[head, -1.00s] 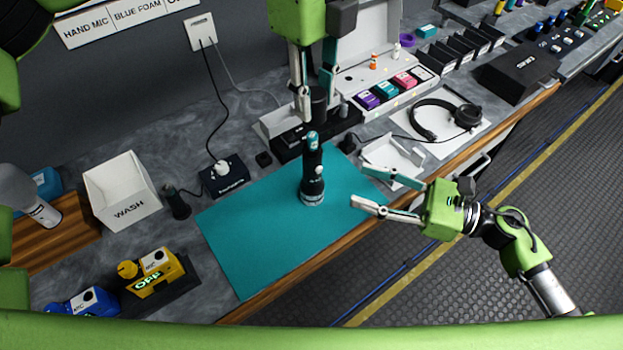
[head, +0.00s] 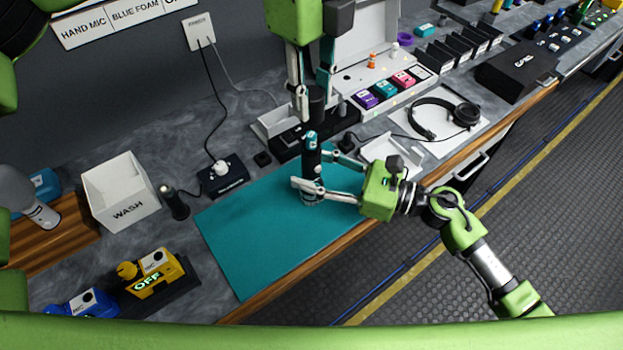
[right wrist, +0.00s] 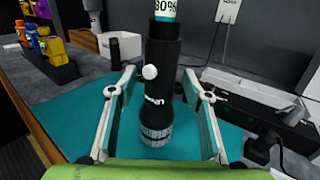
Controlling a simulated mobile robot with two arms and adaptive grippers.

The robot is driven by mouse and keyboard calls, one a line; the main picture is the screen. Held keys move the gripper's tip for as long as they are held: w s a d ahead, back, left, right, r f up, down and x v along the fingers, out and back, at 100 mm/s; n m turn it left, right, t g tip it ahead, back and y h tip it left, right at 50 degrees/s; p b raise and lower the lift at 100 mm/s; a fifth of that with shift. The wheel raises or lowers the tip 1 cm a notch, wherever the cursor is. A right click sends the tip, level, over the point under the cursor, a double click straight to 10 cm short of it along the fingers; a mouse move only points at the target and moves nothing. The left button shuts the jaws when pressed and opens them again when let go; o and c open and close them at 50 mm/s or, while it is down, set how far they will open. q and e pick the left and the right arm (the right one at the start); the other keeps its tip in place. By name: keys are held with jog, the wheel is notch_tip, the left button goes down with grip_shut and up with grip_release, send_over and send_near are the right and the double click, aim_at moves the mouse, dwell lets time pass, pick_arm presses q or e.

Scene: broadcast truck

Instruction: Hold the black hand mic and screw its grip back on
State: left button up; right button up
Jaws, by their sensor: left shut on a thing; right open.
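The black hand mic (head: 311,168) stands upright, silver grille end down, on the teal mat (head: 245,240). In the right wrist view the mic (right wrist: 163,62) shows a white knob on its side and a teal-and-white percentage label at its top. My left gripper (head: 314,104) is above the mic, shut on a dark tube (head: 317,101) that looks like the grip. The tube is over the mic's labelled top; I cannot tell whether they touch. My right gripper (head: 311,170) is open, with a finger on either side of the mic. In the right wrist view gaps show on both sides.
A white WASH box (head: 122,192), a dark cylinder (head: 175,204) and a black socket box (head: 223,175) are left of the mat. Yellow (head: 153,272) and blue (head: 82,303) packs lie front left. A white tray (head: 392,151) and headphones (head: 440,119) are at right.

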aim_at(312, 135)
grip_shut()
pick_arm(q)
jog(key=shift+f, duration=2.5)
jog(key=shift+f, duration=0.1)
jog(key=shift+f, duration=0.75)
jog(key=shift+f, duration=0.6)
